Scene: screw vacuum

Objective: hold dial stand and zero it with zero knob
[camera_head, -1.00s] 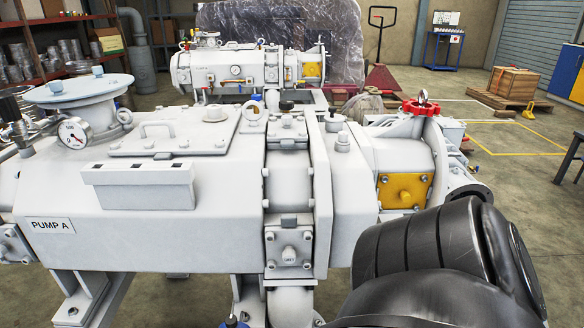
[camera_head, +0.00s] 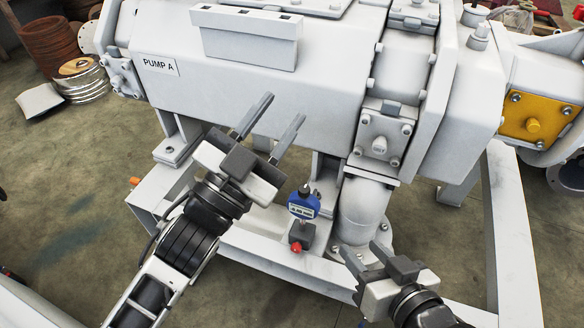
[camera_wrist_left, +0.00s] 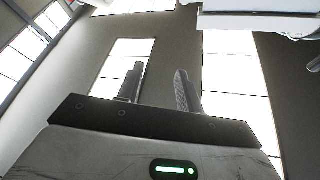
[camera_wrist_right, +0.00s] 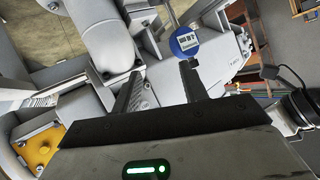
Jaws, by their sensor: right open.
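The dial stand has a dark base (camera_head: 301,234) with a red knob (camera_head: 296,248) at its front. It stands upright on the white pump frame below Pump A. Its blue digital dial (camera_head: 303,205) sits on top; the readout is too small to read. The dial also shows in the right wrist view (camera_wrist_right: 185,43), beyond the right fingertip. I cannot make out a separate zero knob. My left gripper (camera_head: 280,110) is open and empty, above and left of the dial. My right gripper (camera_head: 361,250) is open and empty, to the right of the stand, apart from it.
The white body of Pump A (camera_head: 300,95) rises behind the stand. A white pipe elbow (camera_head: 363,207) stands close to the right of the dial. The white frame (camera_head: 262,251) runs along the front. Metal rings (camera_head: 82,82) lie on the floor at far left.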

